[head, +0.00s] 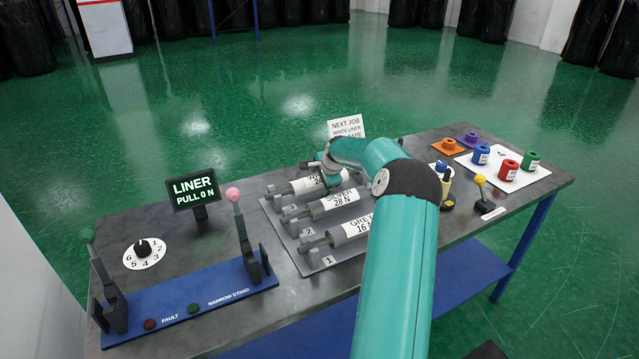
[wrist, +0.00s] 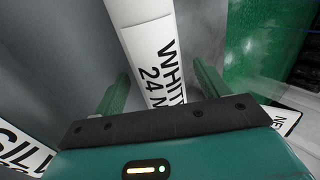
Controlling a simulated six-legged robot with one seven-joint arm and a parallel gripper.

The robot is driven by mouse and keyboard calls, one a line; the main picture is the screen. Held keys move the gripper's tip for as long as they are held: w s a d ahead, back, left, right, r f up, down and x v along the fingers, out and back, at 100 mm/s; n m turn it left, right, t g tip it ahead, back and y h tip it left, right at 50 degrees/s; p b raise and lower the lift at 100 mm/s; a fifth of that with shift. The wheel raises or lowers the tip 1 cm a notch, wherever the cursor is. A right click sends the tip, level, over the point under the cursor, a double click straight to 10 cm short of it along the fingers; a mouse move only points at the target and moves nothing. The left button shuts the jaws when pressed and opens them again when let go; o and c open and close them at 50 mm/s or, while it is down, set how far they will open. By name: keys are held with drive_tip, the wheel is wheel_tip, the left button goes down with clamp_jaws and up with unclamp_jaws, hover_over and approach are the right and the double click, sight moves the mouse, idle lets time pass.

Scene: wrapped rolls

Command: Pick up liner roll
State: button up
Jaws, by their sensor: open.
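The white liner roll (head: 306,187) lies at the back of a grey rack, with dark rod ends. In the wrist view the white roll (wrist: 140,12) carries black print reading WHIT and 24 N. My gripper (head: 332,172) is over its right part. In the wrist view my gripper (wrist: 160,85) is open, one green finger on each side of the roll. I cannot tell whether either finger touches it. My gripper hides part of the roll's label in the head view.
In front lie the silver roll (head: 335,203) and a grey roll (head: 350,229). A job card (head: 346,127) naming white liner stands behind. At left are a LINER PULL 0 N display (head: 193,189) and a blue narrow stand (head: 185,309). Coloured spools stand on a white sheet (head: 515,177) at right.

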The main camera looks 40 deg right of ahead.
drive_tip(key=shift+c, duration=0.2)
drive_tip(key=c, duration=1.4)
drive_tip(key=shift+r, duration=0.1)
drive_tip(key=shift+c, duration=0.3)
drive_tip(key=shift+r, duration=0.15)
